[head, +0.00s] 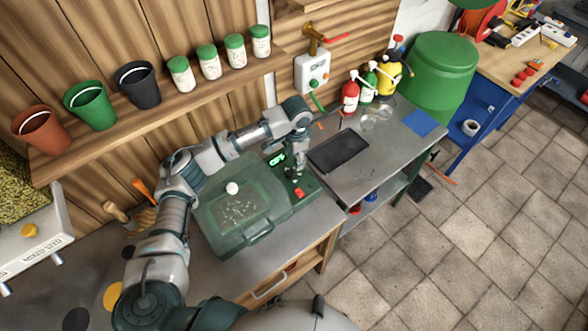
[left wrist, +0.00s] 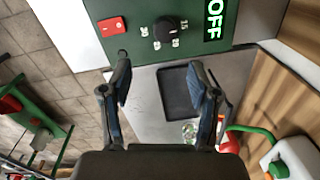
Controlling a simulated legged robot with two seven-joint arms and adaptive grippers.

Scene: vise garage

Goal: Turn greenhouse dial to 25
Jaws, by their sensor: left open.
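The greenhouse (head: 225,222) is a green box with a clear lid, standing on the bench. Its green control panel (left wrist: 140,45) carries a black round dial (left wrist: 168,29) with a white mark and small numbers around it. A display (left wrist: 214,18) on the panel reads OFF, and a red switch (left wrist: 112,27) sits beside the dial. My left gripper (head: 298,168) is over the panel. In the left wrist view my left gripper (left wrist: 160,65) is open and empty, the dial ahead of and between its fingertips, apparently apart from them. In the head view the gripper largely hides the dial.
A dark tray (head: 338,152) lies on the metal table right of the greenhouse. Spray bottles (head: 350,93) and a green barrel (head: 440,70) stand behind. A shelf (head: 150,110) with pots and jars runs along the wall. A wall box (head: 312,72) hangs under a tap.

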